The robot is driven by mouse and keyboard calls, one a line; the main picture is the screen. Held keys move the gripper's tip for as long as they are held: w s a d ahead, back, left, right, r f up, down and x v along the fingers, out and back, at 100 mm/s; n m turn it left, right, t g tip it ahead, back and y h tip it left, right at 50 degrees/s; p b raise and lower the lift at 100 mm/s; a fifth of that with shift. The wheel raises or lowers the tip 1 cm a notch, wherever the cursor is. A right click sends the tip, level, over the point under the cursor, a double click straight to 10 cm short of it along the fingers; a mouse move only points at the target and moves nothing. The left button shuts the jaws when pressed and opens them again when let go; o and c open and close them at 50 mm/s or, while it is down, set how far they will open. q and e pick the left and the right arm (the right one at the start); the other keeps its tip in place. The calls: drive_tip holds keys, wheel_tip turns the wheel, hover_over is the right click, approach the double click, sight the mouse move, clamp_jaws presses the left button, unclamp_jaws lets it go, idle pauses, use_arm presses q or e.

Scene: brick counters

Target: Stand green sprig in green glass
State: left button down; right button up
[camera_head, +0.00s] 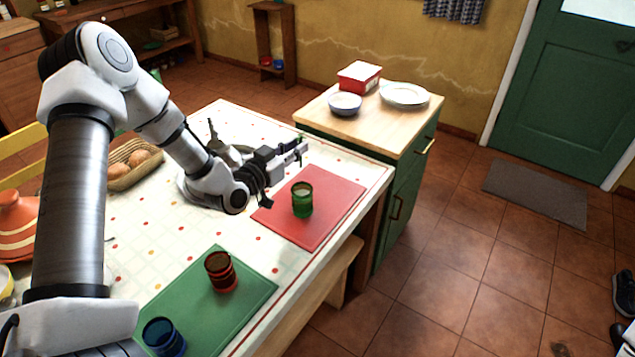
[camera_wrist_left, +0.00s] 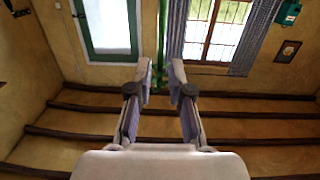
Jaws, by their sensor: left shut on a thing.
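My left gripper (camera_head: 301,149) is shut on the green sprig (camera_head: 302,139), of which only small green bits show around the fingertips in the head view. In the left wrist view, the sprig (camera_wrist_left: 162,45) shows as a thin upright green stem between the two fingertips (camera_wrist_left: 161,75). The green glass (camera_head: 302,200) stands upright on a red mat (camera_head: 330,196) near the table's right edge. The gripper shows above and behind the glass in the picture, with the sprig apart from it. My right gripper is not in view.
A red glass (camera_head: 221,271) and a blue glass (camera_head: 163,337) stand on a green mat (camera_head: 255,290) nearer the front. A bread basket (camera_head: 122,184) and an orange tagine (camera_head: 17,215) are at left. A cabinet (camera_head: 400,140) with plates stands beyond the table.

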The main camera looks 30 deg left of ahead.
use_arm(q)
drive_tip(key=shift+s+d+r+t, duration=0.1)
drive_tip(key=shift+r+t, duration=0.05)
drive_tip(key=shift+r, duration=0.2)
drive_tip(key=shift+s+d+r+t, duration=0.1)
drive_tip(key=shift+r+t, duration=0.05)
drive_tip(key=shift+r, duration=0.2)
drive_tip(key=shift+s, duration=0.1)
wheel_tip(320, 180, down, 11)
drive_tip(key=b, duration=0.9)
drive_tip(key=shift+a, duration=0.15)
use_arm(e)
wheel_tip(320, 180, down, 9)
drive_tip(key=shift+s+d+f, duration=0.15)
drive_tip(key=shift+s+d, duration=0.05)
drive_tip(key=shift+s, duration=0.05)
use_arm(q)
drive_tip(key=c, duration=0.5)
unclamp_jaws()
